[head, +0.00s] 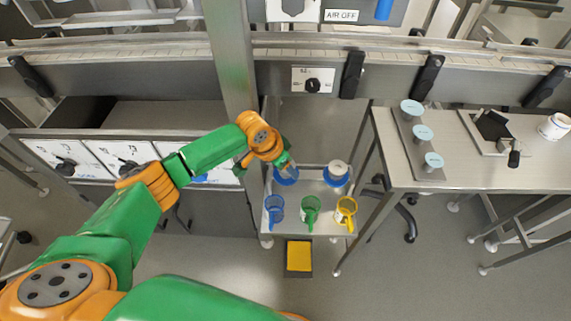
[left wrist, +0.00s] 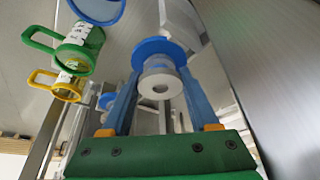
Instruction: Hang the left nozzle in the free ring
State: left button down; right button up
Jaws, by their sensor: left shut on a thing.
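My left gripper (head: 287,167) comes in from the left over the small cart, at the left blue ring (head: 286,179). In the left wrist view, its two blue fingers (left wrist: 160,98) are shut on a grey nozzle (left wrist: 160,85). A blue disc or ring (left wrist: 158,49) shows right at the nozzle's wide end; I cannot tell whether the nozzle sits inside it. The right blue ring (head: 336,182) holds a white nozzle (head: 338,168). My right gripper is not in view.
Blue (head: 274,208), green (head: 311,208) and yellow (head: 345,208) jugs stand along the front of the cart. A steel table (head: 450,170) with light blue discs stands to the right. A steel post (head: 231,60) rises beside my arm. A yellow pad (head: 299,256) lies on the floor.

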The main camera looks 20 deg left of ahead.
pick_arm(q)
jog(key=shift+c, duration=0.3)
grip_release()
jog(key=shift+r, duration=0.1)
jog(key=shift+o, duration=0.3)
notch_tip(320, 180, up, 7)
jog(key=p, duration=0.8)
jog(key=shift+r, duration=0.1)
dwell(0.3)
jog(key=shift+s, duration=0.1)
